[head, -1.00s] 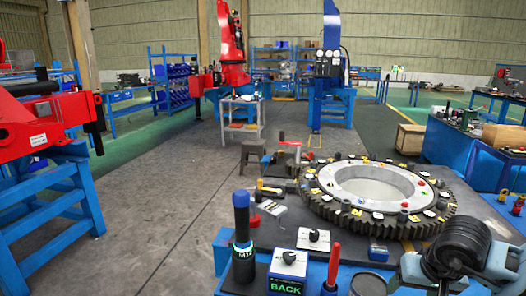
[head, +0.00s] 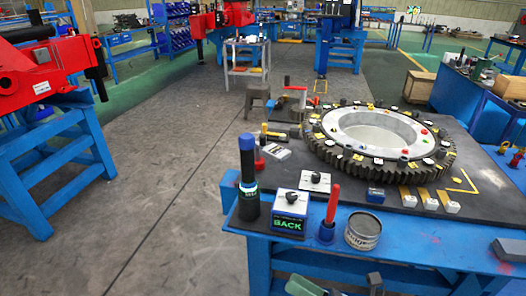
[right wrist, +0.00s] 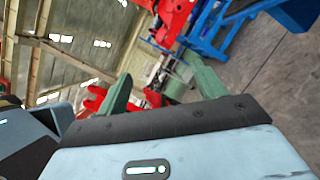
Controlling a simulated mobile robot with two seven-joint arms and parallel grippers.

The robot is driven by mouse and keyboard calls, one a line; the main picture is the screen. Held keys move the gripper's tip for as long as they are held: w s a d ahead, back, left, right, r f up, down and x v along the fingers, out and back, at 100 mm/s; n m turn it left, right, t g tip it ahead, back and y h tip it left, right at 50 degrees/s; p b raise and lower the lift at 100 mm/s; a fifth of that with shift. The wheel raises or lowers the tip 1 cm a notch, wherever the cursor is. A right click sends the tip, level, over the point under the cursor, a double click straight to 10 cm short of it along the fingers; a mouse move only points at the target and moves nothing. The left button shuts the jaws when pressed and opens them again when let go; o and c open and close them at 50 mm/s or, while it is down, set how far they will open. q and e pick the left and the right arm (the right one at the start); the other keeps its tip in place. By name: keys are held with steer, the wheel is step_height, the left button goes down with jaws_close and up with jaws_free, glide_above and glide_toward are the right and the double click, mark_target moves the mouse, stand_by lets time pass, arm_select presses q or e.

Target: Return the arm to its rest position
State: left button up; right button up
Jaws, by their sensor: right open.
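My right gripper (head: 338,286) shows only in part at the bottom edge of the head view, in front of and below the blue bench's front edge. In the right wrist view its two green fingers (right wrist: 163,88) stand apart with nothing between them. The rest of my right arm is mostly out of the head view. My left gripper is not in view.
The blue bench (head: 405,238) carries a large toothed ring (head: 326,150), a black blue-capped cylinder (head: 248,185), a BACK box (head: 287,212), a red-handled tool (head: 331,208) and a round tin (head: 363,231). Open floor (head: 170,180) lies left of it.

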steer(key=s+d+f+m+t+h, duration=0.2)
steer(key=d+f+m+h, duration=0.3)
steer(key=m, duration=0.6)
steer(key=s+d+f+m+t+h, duration=0.25)
steer(key=f+m+h, duration=0.4)
steer(key=m, duration=0.45)
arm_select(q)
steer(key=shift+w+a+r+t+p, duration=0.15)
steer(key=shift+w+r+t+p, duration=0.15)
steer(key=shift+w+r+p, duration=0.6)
arm_select(e)
steer(key=s+d+f+m+g+h, duration=0.2)
steer(key=s+f+m+g, duration=0.1)
steer(key=s+f+m, duration=0.3)
steer(key=s+d+f+m+g+h, duration=0.1)
steer(key=s+d+f+m+g, duration=0.2)
steer(key=s+f+m, duration=0.4)
steer(key=s, duration=0.3)
steer(key=shift+f+m+h, duration=0.15)
steer(key=shift+m+h, duration=0.15)
steer(key=shift+h, duration=0.05)
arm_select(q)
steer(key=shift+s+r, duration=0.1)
arm_select(e)
steer(key=shift+s+d, duration=0.1)
